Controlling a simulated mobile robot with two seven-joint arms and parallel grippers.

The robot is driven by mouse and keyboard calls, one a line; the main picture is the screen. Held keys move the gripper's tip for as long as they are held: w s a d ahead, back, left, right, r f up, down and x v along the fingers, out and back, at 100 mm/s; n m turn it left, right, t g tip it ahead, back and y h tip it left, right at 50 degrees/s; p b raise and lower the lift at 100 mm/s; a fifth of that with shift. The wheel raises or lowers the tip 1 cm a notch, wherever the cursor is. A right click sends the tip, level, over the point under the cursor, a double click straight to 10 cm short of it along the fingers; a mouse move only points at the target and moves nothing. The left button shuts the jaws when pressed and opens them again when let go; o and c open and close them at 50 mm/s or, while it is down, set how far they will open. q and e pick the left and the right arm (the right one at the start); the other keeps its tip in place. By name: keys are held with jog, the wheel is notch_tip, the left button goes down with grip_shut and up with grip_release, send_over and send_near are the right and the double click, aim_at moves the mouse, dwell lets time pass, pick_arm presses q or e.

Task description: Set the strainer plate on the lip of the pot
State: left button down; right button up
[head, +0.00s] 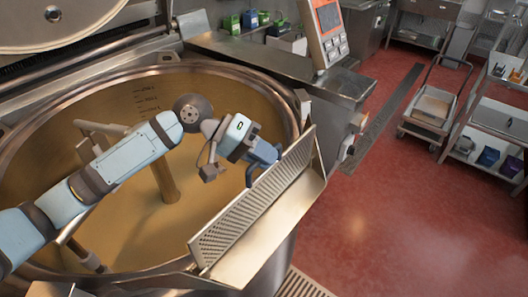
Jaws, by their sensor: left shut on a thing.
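The strainer plate (250,212) is a long perforated metal panel. It stands tilted along the inner side of the pot's lip (285,222), the smooth spout at the right of the big pot (100,85). Whether the plate touches the lip along its whole length cannot be told. My left gripper (265,168) reaches across the pot's opening and is shut on the plate near its upper, far part. The blue fingers partly hide the grip. My right gripper is not in view.
A mixer shaft (165,175) with arms stands inside the pot. The raised lid (60,22) is at upper left. A control panel (325,30) stands behind the lip. A cart (433,105) and shelves are at right; the red floor between is clear.

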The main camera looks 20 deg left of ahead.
pick_arm(q)
jog(key=shift+f, duration=0.4)
dwell(0.5)
jog(key=c, duration=1.1)
grip_release()
jog(key=o, duration=0.6)
jog(key=shift+s+f, duration=0.15)
jog(key=shift+d, duration=0.1)
jog(key=shift+f, duration=0.15)
jog(key=shift+c, duration=0.5)
jog(key=shift+o, duration=0.3)
jog(key=shift+a+r+p, duration=0.2)
jog(key=shift+a+p, duration=0.05)
jog(key=shift+p, duration=0.25)
jog(key=shift+o, duration=0.3)
jog(key=shift+a, duration=0.1)
jog(key=shift+o, duration=0.9)
jog(key=shift+a+r, duration=0.15)
jog(key=shift+a, duration=0.05)
